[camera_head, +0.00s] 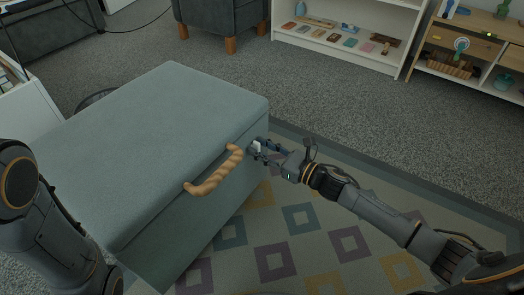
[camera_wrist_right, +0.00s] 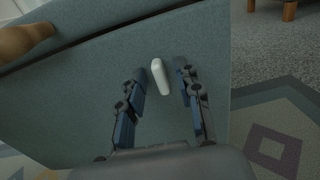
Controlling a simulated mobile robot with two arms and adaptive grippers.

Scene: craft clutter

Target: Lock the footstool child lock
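The footstool (camera_head: 165,140) is a grey-blue upholstered box with its lid down and a tan twisted handle (camera_head: 214,172) at its front edge. The child lock (camera_wrist_right: 160,76) is a small white elongated piece on the front face, just below the lid seam. In the head view it shows as a small pale spot (camera_head: 257,146) right of the handle. My right gripper (camera_head: 264,150) is at the lock; in the wrist view its fingers (camera_wrist_right: 160,92) are spread on either side of it, with gaps showing. My left gripper is out of view; only the left arm shows.
A patterned rug (camera_head: 300,235) lies in front of the footstool. A white shelf (camera_head: 345,35) with small items and a wooden cabinet (camera_head: 470,50) stand at the back. A dark armchair (camera_head: 222,15) is behind the footstool. The grey carpet between them is clear.

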